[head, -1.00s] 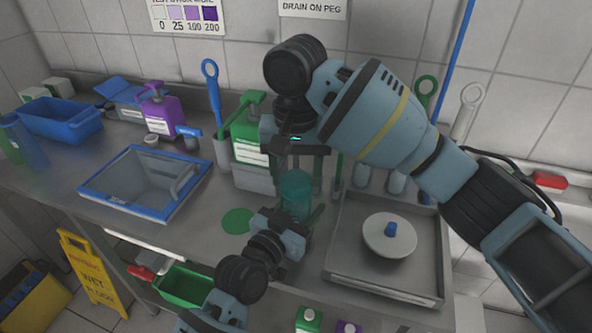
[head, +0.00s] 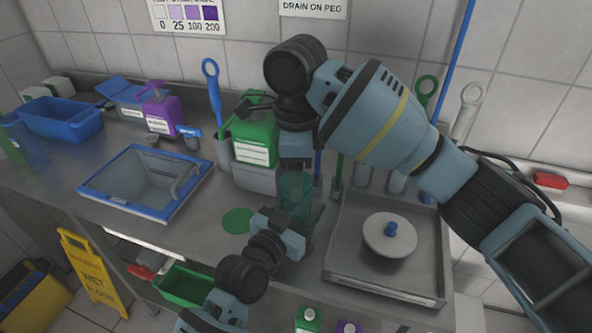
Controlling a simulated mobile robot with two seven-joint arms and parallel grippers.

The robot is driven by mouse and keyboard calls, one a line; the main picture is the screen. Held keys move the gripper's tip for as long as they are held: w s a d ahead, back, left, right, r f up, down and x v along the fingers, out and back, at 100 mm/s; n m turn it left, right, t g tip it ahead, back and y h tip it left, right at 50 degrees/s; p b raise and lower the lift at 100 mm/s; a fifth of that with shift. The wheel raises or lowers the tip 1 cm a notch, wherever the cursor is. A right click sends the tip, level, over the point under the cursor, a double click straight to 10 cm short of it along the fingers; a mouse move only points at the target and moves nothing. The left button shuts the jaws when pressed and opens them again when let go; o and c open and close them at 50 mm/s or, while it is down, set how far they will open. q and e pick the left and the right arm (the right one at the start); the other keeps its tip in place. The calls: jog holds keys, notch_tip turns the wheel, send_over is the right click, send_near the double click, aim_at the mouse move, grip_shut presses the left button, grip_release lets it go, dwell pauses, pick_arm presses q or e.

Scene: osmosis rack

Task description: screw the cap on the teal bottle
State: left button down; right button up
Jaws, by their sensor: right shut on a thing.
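The teal bottle (head: 297,187) is see-through and stands upright on the steel counter. My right gripper (head: 296,168) points down directly over the bottle's top and is shut on the cap, which its fingers hide. I cannot tell how the cap sits on the bottle's neck. My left gripper (head: 300,222) comes in low from the front, at the bottle's lower part. Its fingers are partly hidden against the bottle, so I cannot tell whether they grip it.
A green jug (head: 255,140) and grey holders stand close behind. A sink with a blue rim (head: 130,206) is at left. A steel tray (head: 345,235) with a white disc (head: 390,236) is at right. A green round mark (head: 238,221) lies on bare counter.

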jog(key=shift+m, duration=0.4)
jog(key=o, duration=0.9)
jog(key=shift+o, duration=0.2)
jog(key=shift+r, duration=2.25)
jog(key=shift+c, duration=0.3)
